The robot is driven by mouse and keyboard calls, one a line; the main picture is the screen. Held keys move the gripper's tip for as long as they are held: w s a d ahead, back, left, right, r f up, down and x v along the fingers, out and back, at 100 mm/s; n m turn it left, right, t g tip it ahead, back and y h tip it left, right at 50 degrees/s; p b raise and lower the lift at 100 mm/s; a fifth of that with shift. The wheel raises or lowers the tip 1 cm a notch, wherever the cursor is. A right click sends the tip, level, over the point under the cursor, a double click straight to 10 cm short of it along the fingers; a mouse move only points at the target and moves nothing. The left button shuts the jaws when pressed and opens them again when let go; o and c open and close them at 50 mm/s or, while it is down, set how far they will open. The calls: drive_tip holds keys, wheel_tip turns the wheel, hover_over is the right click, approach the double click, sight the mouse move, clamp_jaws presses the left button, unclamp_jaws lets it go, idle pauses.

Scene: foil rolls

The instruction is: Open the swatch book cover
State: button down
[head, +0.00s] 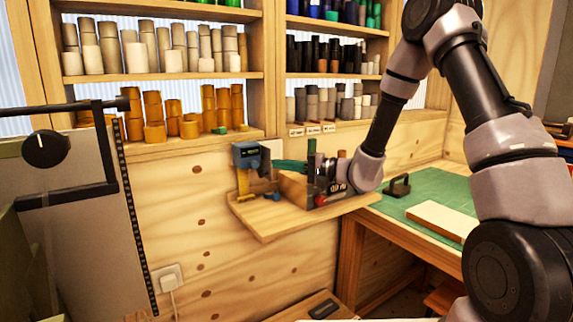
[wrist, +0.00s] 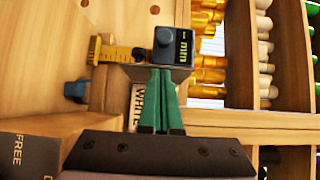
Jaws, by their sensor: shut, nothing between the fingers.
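My gripper (head: 277,164) is at the end of the arm over the small wooden wall shelf, with its green fingers pointing left. In the wrist view my gripper (wrist: 161,75) has its two green fingers together and empty. Their tips are at or just in front of a dark grey block marked "mm" (wrist: 172,46); I cannot tell whether they touch it. A flat cream rectangle (head: 443,220) lies on the green mat at the right, well away from my gripper. It may be the swatch book with its cover closed, but I cannot be sure.
The wooden shelf (head: 262,220) carries a blue-grey device (head: 247,155) with a yellow part. A black-handled object (head: 398,186) sits on the green mat (head: 428,190). Racks of coloured rolls stand behind. A grey panel with a black handle (head: 75,190) is at the left.

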drive_tip(key=shift+s+a, duration=0.5)
drive_tip(key=shift+a, duration=0.1)
idle(0.4)
